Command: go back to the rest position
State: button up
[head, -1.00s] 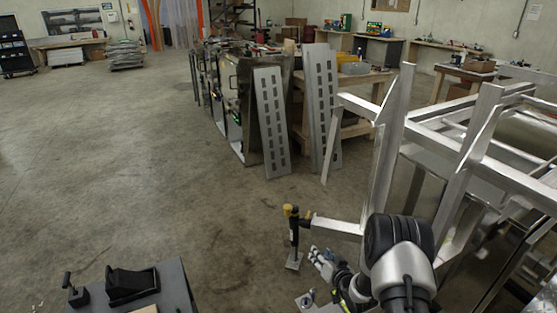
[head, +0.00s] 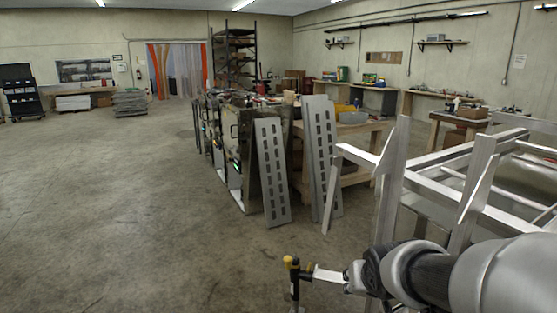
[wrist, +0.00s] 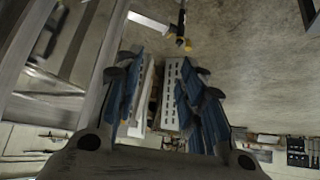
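My gripper (wrist: 158,95) shows in the wrist view with its two blue-padded fingers spread apart. Nothing is held between them; the background shows through the gap. In the head view my arm reaches in from the lower right, and the fingers cannot be made out there. The aluminium trailer frame (head: 440,200) stands at the right, beside and behind my arm. A black post with a yellow top (head: 291,270) stands at the bottom centre, at the end of a short metal bar. It also shows in the wrist view (wrist: 181,30), beyond the fingertips.
Two slotted metal ramps (head: 272,172) lean against equipment in the middle. A wooden workbench (head: 365,150) stands behind them. The concrete floor (head: 110,200) at the left is wide and clear. A black rack (head: 22,92) stands at the far left wall.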

jog(key=s+a+r+g, duration=0.1)
jog(key=s+a, duration=0.1)
jog(key=s, duration=1.1)
jog(key=s+a+r+n+g+y, duration=0.1)
jog(key=s+a+g, duration=0.1)
jog(key=s, duration=1.1)
jog(key=shift+r, duration=0.2)
jog(key=shift+w, duration=0.1)
